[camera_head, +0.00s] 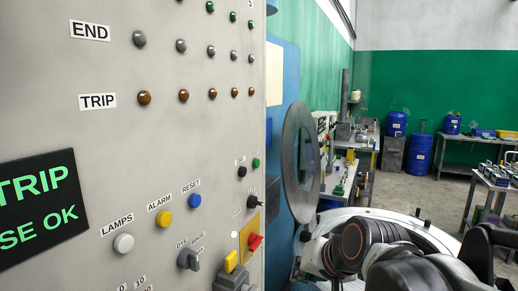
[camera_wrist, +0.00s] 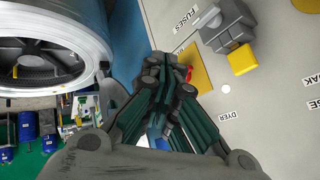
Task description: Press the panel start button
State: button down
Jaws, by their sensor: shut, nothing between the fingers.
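A grey control panel (camera_head: 75,130) fills the left of the head view. Near its right edge a small green button (camera_head: 256,162) sits beside a black one (camera_head: 242,171); their labels are too small to read, so I cannot confirm which is the start button. In the wrist view, my gripper (camera_wrist: 170,72) is shut and empty in front of the panel face (camera_wrist: 250,120), over a yellow plate (camera_wrist: 196,75) with a red handle (camera_wrist: 188,73). The fingers hide part of that plate, and I cannot tell whether they touch it. The green button is not clear in the wrist view.
A yellow-and-grey switch (camera_wrist: 235,45) sticks out from the panel near the fingers. A round metal door (camera_head: 301,162) stands right of the panel. Benches (camera_head: 355,140) and blue barrels (camera_head: 418,153) stand farther back, with open floor between.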

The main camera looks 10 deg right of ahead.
aim_at(257, 163)
jog(key=w+d+r+m+t+y+p, duration=0.1)
jog(key=w+d+r+m+p, duration=0.2)
jog(key=w+r+p, duration=0.5)
jog(key=w+d+r+m+t+p, duration=0.1)
jog(key=w+d+r+m+p, duration=0.2)
jog(key=w+r+m+p, duration=0.2)
jog(key=w+r+p, duration=0.3)
jog(key=w+r, duration=0.1)
jog(key=w, duration=0.1)
jog(key=shift+r+y, duration=0.15)
jog(key=shift+y, duration=0.25)
jog(key=shift+w, duration=0.1)
jog(key=shift+a, duration=0.1)
jog(key=w+a, duration=0.5)
jog(key=a, duration=0.2)
jog(key=shift+w+a, duration=0.1)
dwell(0.7)
jog(key=shift+w+a, duration=0.2)
